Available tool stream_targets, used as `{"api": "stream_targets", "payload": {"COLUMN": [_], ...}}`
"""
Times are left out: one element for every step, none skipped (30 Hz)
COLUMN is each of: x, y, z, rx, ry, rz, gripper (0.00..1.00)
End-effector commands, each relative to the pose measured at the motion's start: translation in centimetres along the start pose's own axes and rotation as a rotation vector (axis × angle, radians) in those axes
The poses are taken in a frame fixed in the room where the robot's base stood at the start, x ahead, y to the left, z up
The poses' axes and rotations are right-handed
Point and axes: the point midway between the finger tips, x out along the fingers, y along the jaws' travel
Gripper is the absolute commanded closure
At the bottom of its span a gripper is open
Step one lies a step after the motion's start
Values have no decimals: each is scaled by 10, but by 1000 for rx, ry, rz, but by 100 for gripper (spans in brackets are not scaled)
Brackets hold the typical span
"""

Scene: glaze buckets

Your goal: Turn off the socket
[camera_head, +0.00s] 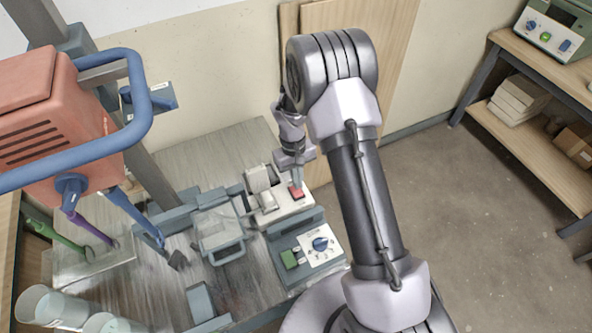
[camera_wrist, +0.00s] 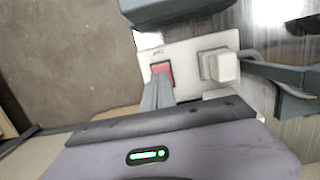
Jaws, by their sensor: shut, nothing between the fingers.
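The socket (camera_head: 280,207) is a white block on the table, below my arm in the head view. It has a red switch (camera_head: 296,192) at its right end and a pale plug (camera_head: 262,182) in its left part. In the wrist view the red switch (camera_wrist: 162,72) is at the left of the socket (camera_wrist: 190,62), with the plug (camera_wrist: 220,66) beside it. My gripper (camera_head: 297,180) points down at the switch. Its shut, empty fingertips (camera_wrist: 158,88) are at the switch's near edge; I cannot tell whether they touch it. Part of the switch is hidden behind the fingers.
A control box (camera_head: 305,250) with a blue knob and green button stands just in front of the socket. A red machine (camera_head: 50,115) with a blue handle hangs at left. Floor at right is clear.

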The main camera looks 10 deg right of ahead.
Motion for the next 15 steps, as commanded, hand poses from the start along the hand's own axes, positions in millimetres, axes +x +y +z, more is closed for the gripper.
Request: {"api": "stream_targets", "payload": {"x": [11, 15, 19, 21, 23, 25, 26, 27, 27, 27, 27, 27, 27, 27, 27], "y": [0, 0, 0, 0, 0, 0, 0, 0, 0, 0, 0, 0, 0, 0, 0], "z": [0, 0, 0, 0, 0, 0, 0, 0, 0, 0, 0, 0, 0, 0, 0], "rx": [0, 0, 0, 0, 0, 0, 0, 0, 0, 0, 0, 0, 0, 0, 0], "ry": [-1, -2, -2, -1, 0, 0, 1, 1, 1, 1, 1, 1, 1, 1, 0], "rz": [0, 0, 0, 0, 0, 1, 1, 1, 1, 1, 1, 1, 1, 1, 0], "gripper": [100, 100, 100, 100, 100, 100, 100, 100, 100, 100, 100, 100, 100, 100, 100]}}
